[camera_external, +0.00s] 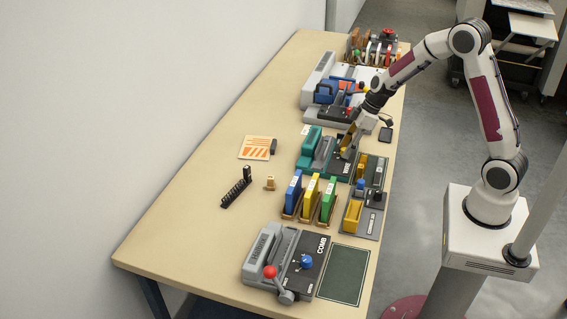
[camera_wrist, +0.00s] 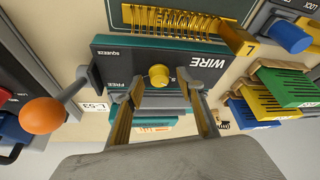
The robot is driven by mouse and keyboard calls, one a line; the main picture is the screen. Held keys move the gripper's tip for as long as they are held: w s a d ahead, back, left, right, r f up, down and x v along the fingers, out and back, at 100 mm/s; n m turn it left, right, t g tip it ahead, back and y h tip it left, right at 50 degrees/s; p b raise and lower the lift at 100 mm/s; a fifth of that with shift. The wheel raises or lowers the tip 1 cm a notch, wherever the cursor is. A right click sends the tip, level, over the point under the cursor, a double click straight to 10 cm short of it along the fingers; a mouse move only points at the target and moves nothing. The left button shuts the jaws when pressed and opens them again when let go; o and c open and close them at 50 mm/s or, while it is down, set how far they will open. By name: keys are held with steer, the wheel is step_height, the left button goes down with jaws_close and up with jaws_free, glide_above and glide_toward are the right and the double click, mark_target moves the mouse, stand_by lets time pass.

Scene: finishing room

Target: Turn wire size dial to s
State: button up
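The wire machine (camera_external: 313,148) is teal with a dark panel and stands mid-table in the external view. In the wrist view its dark panel (camera_wrist: 118,66) reads "WIRE", with small "squeeze" and "FREE" markings. A yellow round knob (camera_wrist: 159,76) sits on this panel. Contact cannot be told.
An orange ball lever (camera_wrist: 42,115) stands left in the wrist view. A tray with a yellow wire comb (camera_wrist: 180,22) and a blue knob (camera_wrist: 287,37) lies beyond. Blue, yellow and green upright holders (camera_external: 311,198) and a grey COMB machine (camera_external: 285,262) stand nearer. The table's left side is mostly clear.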

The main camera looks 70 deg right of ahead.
steer(key=shift+a+m+h, duration=0.1)
steer(key=shift+m+h, duration=0.3)
steer(key=shift+m, duration=0.6)
steer(key=shift+a+m+h, duration=0.1)
steer(key=shift+m+h, duration=0.8)
steer(key=shift+m, duration=1.6)
steer(key=shift+w+a+m+g+h, duration=0.1)
steer(key=shift+m+g+h, duration=0.35)
steer(key=shift+m, duration=1.25)
steer(key=shift+a+m+g+h, duration=0.15)
steer(key=shift+m+h, duration=0.6)
steer(key=shift+m, duration=0.95)
steer(key=shift+d, duration=0.1)
steer(key=s+a+r+n+g, duration=0.1)
steer(key=s+a+r+n, duration=0.1)
steer(key=r, duration=0.4)
steer(key=shift+s+a, duration=0.45)
steer(key=shift+s, duration=0.6)
